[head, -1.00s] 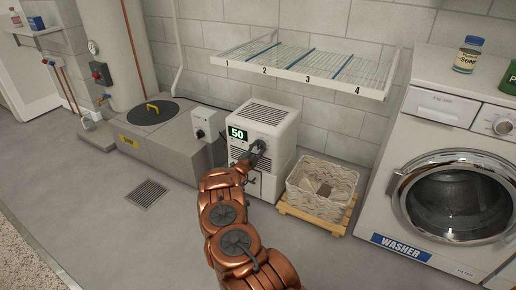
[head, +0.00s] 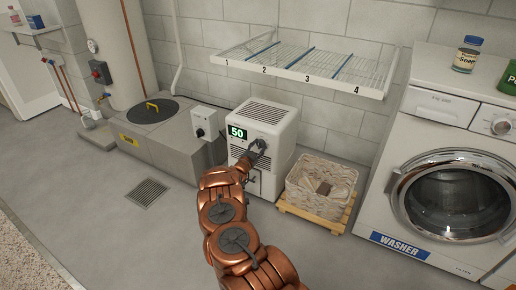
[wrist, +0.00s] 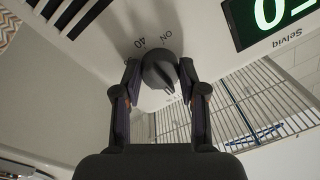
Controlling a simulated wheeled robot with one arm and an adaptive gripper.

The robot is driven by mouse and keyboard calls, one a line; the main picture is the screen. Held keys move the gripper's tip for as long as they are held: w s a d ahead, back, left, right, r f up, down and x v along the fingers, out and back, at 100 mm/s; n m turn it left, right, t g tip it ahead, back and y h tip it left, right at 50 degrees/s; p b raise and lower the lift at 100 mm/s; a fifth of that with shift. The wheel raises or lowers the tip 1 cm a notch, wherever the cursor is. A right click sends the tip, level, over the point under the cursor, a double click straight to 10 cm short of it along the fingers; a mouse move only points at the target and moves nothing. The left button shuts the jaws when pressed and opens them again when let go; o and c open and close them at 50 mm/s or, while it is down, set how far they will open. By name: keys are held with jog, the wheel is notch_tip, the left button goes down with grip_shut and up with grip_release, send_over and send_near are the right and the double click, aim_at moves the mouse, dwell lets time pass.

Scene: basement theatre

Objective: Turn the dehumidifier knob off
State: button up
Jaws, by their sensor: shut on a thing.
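The dehumidifier (head: 268,125) is a white box by the wall with a green lit display (head: 238,133) reading 50. Its dark round knob (wrist: 160,68) is on the front panel, with the printed marks "ON" and "40" beside it, upside down in the wrist view. My gripper (head: 260,146) reaches the panel below and right of the display in the head view. In the wrist view its two fingers (wrist: 160,75) stand on either side of the knob and are shut on it. The knob's pointer ridge faces down in that view.
A wicker basket (head: 337,201) on a wooden pallet stands right of the dehumidifier, and the washer (head: 391,243) beyond it. A wire rack (head: 305,79) hangs above. A grey box (head: 205,122) and covered sump (head: 182,160) are at left. The floor in front is clear.

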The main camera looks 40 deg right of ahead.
jog(key=o, duration=1.1)
jog(key=shift+o, duration=0.2)
jog(key=v, duration=1.2)
jog(key=shift+a, duration=0.1)
